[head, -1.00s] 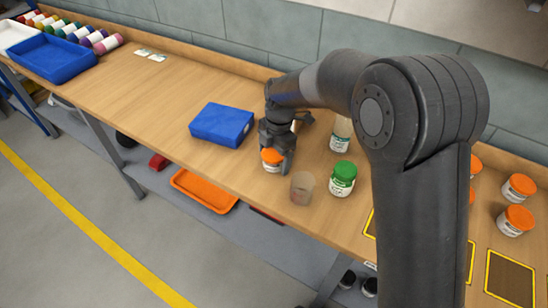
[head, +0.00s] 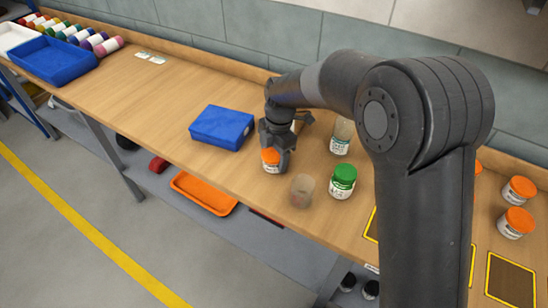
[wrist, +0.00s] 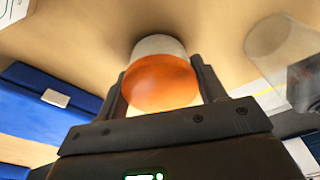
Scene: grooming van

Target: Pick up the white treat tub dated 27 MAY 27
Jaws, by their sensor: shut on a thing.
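A white tub with an orange lid (head: 271,159) stands on the wooden bench between the fingers of my gripper (head: 277,150). In the wrist view the orange lid (wrist: 160,83) and white body of the tub (wrist: 158,45) show between the two fingers, with my gripper (wrist: 162,95) shut on it. The tub's date is not readable in either view, so I cannot tell whether it is 27 MAY 27. Other white tubs with orange lids (head: 516,222) (head: 519,189) stand at the right; their dates are too small to read.
A clear cup (head: 302,190) and a green-lidded jar (head: 342,181) stand close to the right of the held tub. Another jar (head: 342,136) is behind them. A blue box (head: 222,127) is to the left. The bench further left is mostly clear.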

